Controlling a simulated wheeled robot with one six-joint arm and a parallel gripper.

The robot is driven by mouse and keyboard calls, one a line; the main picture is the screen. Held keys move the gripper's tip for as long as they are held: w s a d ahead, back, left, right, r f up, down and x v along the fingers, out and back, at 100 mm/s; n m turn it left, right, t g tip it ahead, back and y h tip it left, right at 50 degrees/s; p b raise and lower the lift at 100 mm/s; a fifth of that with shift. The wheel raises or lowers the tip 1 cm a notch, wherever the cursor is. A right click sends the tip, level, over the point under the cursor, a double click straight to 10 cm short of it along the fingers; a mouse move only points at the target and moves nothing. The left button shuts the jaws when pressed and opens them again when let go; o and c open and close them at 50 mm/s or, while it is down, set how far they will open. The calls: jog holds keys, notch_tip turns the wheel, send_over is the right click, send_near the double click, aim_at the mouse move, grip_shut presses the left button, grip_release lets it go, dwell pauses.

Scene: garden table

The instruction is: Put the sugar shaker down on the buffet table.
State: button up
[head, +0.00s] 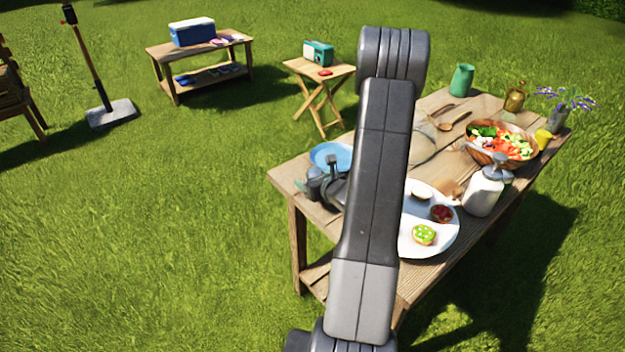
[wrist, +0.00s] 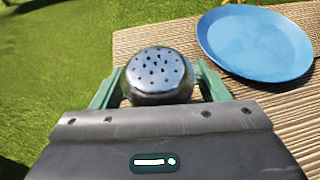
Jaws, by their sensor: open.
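The sugar shaker (wrist: 158,73) has a metal top with dark holes and shows upright between the two green fingers of my gripper (wrist: 158,92) in the wrist view. The jaws are open around it. The fingers' lower ends and the shaker's base are hidden, so contact with the wood is not visible. In the head view my gripper (head: 328,186) is low at the left end of the buffet table (head: 290,180), partly hidden by my arm. A blue plate (wrist: 256,42) lies to the right of the shaker in the wrist view.
A green jug (head: 462,80) is at the back. The table's edge is close to the shaker, with grass beyond.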

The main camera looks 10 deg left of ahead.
jog(key=b+v, duration=0.1)
jog(key=v, duration=1.1)
jog(key=shift+r, duration=0.1)
